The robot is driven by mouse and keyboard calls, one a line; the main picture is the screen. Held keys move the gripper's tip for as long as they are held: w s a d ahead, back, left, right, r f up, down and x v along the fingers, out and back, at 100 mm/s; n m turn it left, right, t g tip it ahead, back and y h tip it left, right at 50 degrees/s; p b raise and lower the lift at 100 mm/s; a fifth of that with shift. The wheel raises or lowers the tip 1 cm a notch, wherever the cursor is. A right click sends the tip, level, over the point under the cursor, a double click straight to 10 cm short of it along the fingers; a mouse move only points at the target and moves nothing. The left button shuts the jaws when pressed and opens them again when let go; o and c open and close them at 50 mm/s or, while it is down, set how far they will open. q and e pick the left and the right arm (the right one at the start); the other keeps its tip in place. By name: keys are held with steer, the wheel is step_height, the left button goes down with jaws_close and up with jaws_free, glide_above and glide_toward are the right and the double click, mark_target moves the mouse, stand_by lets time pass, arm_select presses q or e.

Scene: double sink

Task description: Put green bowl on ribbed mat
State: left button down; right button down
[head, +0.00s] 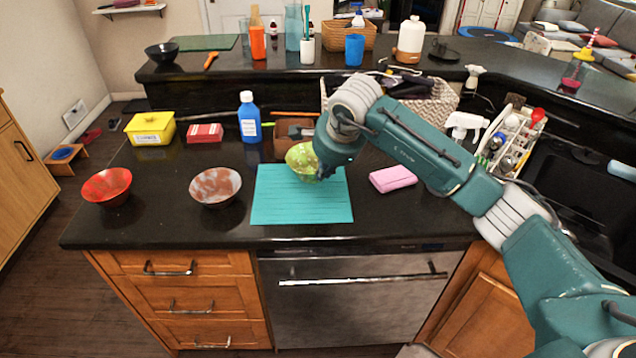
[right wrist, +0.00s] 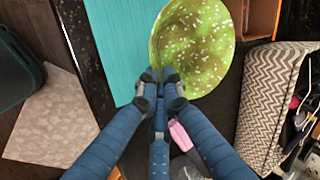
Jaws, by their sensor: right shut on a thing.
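The green bowl (head: 300,158) has pale specks and shows over the back part of the teal ribbed mat (head: 300,205) in the head view. My right gripper (head: 328,168) is at the bowl's right side, its fingers mostly hidden by the arm. In the right wrist view the fingers (right wrist: 160,78) are shut on the near rim of the green bowl (right wrist: 200,45). The ribbed mat (right wrist: 122,40) lies beside and partly under the bowl there. I cannot tell whether the bowl touches the mat. My left gripper is not in view.
A red bowl (head: 107,186) and a mottled bowl (head: 215,187) stand left of the mat. A pink sponge (head: 393,179) lies to its right. A blue bottle (head: 249,117) and a brown box (head: 290,130) stand behind. The counter between the bowls is clear.

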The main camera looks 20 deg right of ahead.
step_height(320, 180, down, 6)
steer(key=shift+r+p, duration=0.25)
steer(key=shift+p, duration=0.4)
steer(key=shift+f, duration=0.1)
steer(key=shift+f, duration=0.1)
steer(key=c, duration=1.9)
jaws_free()
